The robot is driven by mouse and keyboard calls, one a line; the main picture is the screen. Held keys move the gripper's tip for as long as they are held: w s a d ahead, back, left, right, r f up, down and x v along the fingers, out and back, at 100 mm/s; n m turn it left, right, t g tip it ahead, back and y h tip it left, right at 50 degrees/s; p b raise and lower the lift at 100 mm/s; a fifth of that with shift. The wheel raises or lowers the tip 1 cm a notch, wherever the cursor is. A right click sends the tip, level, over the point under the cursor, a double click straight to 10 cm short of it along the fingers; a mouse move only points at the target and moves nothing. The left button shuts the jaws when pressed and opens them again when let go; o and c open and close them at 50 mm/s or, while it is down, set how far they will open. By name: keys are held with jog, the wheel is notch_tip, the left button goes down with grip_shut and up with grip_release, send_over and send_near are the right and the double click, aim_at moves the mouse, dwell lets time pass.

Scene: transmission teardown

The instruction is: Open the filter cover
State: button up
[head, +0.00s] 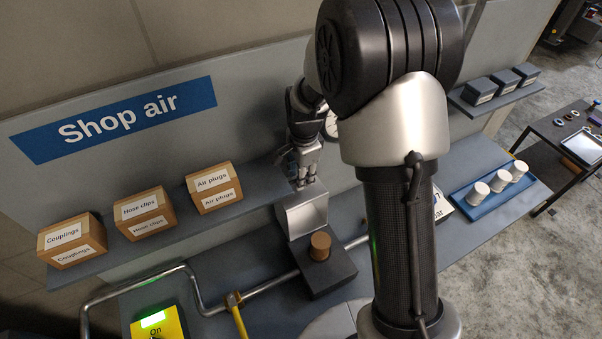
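The filter cover (303,216) is a light grey metal piece standing raised at the back of a dark filter base (330,274). A brown cylinder (320,246), which looks like the filter element, stands uncovered on the base in front of it. My gripper (303,183) points down at the cover's upper edge, with its fingertips at or very near it. Whether the fingers touch or grip the cover is too small to tell. My arm hides the area right of the base.
A metal pipe (262,299) with a yellow-handled valve (237,312) runs beside the base. A yellow switch box (158,322) with a green light marked On stands lower left. Labelled boxes (143,214) line the shelf. A blue tray (519,200) with white cylinders lies right.

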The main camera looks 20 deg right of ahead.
grip_shut()
dwell(0.3)
dwell(0.5)
